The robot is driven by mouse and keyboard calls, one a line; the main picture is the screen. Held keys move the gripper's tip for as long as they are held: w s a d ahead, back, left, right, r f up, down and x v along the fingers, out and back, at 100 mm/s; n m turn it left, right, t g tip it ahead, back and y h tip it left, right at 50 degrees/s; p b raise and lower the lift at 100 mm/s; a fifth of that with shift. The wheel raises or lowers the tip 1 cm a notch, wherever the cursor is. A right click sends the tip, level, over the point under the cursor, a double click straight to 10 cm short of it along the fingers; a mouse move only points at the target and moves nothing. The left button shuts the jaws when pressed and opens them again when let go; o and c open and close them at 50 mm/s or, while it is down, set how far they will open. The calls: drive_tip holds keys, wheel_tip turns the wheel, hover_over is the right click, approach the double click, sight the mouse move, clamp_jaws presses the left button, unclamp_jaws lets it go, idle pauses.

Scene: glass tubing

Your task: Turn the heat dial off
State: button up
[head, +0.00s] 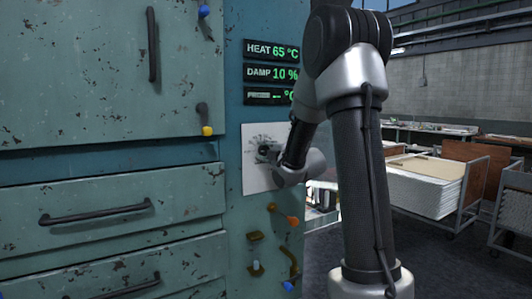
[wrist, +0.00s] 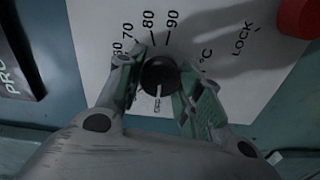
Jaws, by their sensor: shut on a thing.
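The heat dial (wrist: 159,74) is a round black knob with a pale pointer mark, on a white panel (wrist: 100,20) printed with 70, 80, 90, °C and LOCK. My gripper (wrist: 158,82) is shut on the dial, one finger on each side of it. The pointer mark is toward the bottom of the wrist view; small lettering below it is too small to read surely. In the head view my gripper (head: 266,153) is at the white panel (head: 257,182), and the dial is mostly hidden by it. The heat display (head: 271,49) reads 65 °C.
A red knob or button (wrist: 299,17) sits at the wrist view's upper right. Below the panel are small valves with orange (head: 293,221) and blue ends. Drawers with a bar handle (head: 97,212) are on the left. Carts (head: 428,186) stand behind on the right.

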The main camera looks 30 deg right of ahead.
drive_tip(key=shift+n, duration=0.4)
drive_tip(key=o, duration=1)
drive_tip(key=shift+o, duration=0.2)
drive_tip(key=s, duration=0.7)
drive_tip(key=shift+s+d, duration=0.15)
drive_tip(key=shift+s, duration=0.1)
